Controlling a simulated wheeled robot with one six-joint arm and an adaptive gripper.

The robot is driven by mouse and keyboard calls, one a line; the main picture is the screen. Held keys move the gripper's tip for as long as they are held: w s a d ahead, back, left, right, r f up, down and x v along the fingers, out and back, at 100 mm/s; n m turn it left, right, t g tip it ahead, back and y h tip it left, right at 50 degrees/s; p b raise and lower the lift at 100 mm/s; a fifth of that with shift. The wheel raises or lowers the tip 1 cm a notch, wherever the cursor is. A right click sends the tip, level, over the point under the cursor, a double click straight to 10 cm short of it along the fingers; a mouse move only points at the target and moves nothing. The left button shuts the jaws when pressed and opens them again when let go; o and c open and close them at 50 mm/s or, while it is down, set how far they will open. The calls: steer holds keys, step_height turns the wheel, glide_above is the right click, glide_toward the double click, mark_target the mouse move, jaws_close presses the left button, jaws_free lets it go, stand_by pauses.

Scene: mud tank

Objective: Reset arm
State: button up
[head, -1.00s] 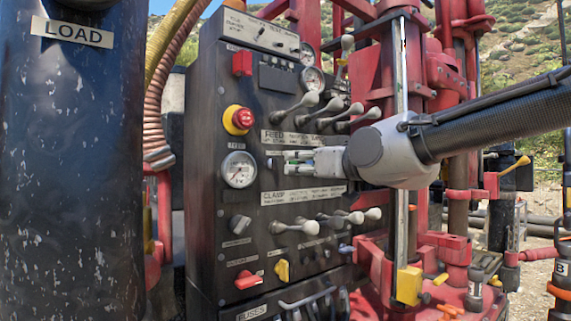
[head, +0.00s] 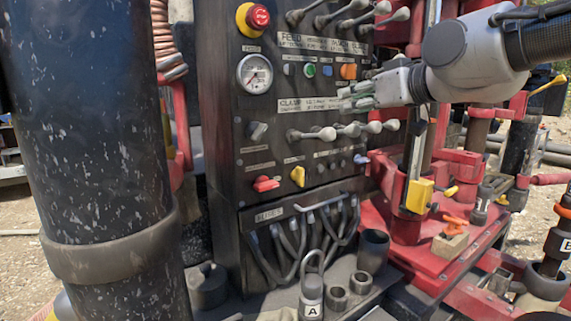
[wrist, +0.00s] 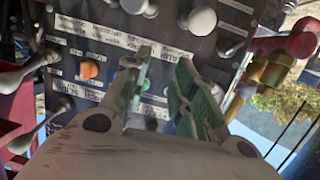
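My gripper (head: 357,96) is at the end of my grey arm, in front of the black control panel (head: 225,120) at its right side. In the wrist view my gripper (wrist: 160,90) shows two green-padded fingers spread apart with nothing between them. The panel's label strips and knobs lie beyond the fingers. I cannot tell the exact gap between the fingertips and the panel face. My arm reaches in from the upper right.
A large dark cylinder (head: 85,130) stands at the left. The panel carries a red stop button (head: 257,17), a gauge (head: 255,74) and several levers (head: 312,134). Below are a padlock marked A (head: 312,295) and a yellow block (head: 419,196). Red machinery fills the right.

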steer(key=s+d+f+m+g+h, duration=0.6)
steer(key=s+d+f+g, duration=0.3)
steer(key=s+d+f, duration=0.9)
step_height(320, 180, down, 2)
steer(key=shift+s+d+f+h, duration=0.1)
steer(key=shift+s+d+h, duration=0.15)
steer(key=shift+d+h, duration=0.75)
